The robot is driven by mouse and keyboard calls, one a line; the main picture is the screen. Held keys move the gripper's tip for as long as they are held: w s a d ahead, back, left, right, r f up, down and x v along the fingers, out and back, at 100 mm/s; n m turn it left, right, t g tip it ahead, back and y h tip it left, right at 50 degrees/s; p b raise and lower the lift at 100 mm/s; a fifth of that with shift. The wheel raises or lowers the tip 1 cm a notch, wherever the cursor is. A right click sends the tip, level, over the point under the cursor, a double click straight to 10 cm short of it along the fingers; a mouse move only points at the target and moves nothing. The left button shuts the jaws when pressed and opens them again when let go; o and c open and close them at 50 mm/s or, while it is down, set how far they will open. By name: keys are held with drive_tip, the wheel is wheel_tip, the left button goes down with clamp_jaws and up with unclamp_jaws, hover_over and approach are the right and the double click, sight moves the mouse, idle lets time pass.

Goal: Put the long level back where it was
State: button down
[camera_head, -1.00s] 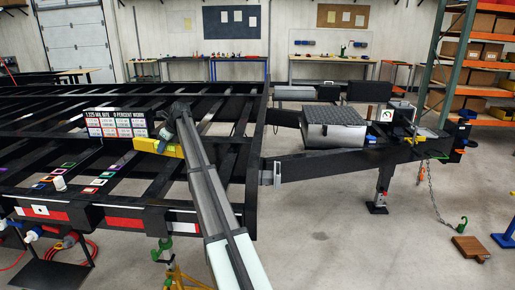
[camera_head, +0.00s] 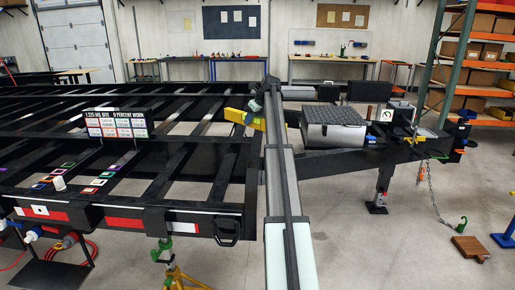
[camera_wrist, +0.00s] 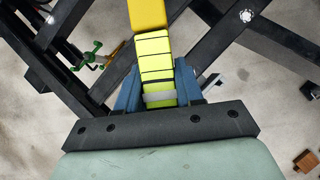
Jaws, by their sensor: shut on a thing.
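The long level (camera_head: 236,115) is a yellow bar. In the wrist view its yellow and lime, dark-striped body (camera_wrist: 153,57) runs up and away from between the blue fingers of my gripper (camera_wrist: 158,88). My gripper is shut on it near one end, with a grey band between the fingers. In the head view the level looks held above the trailer's front cross beam, sticking out to the left of my arm. The gripper in that view (camera_head: 257,108) is partly hidden, as is the level's right part.
The black trailer frame (camera_head: 205,210) has open gaps between its beams. A sign (camera_head: 117,122) stands on it at left, with several small coloured frames nearby. A grey toolbox (camera_head: 331,125) sits on the tongue at right. A jack and hanging chain are beyond.

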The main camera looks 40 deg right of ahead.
drive_tip(key=shift+s+d+r+m, duration=0.2)
drive_tip(key=shift+s+r, duration=0.1)
drive_tip(key=shift+s, duration=0.25)
drive_tip(key=shift+s+d+r+m, duration=0.2)
drive_tip(key=shift+s+r, duration=0.1)
drive_tip(key=shift+s, duration=0.25)
drive_tip(key=shift+s+f+h, duration=0.1)
drive_tip(key=shift+f+h, duration=0.05)
drive_tip(key=shift+h, duration=0.15)
drive_tip(key=shift+m, duration=0.3)
drive_tip(key=shift+f, duration=5)
drive_tip(key=shift+f, duration=0.1)
drive_tip(key=c, duration=0.7)
unclamp_jaws()
drive_tip(key=v, duration=1.2)
drive_tip(key=shift+a, duration=0.1)
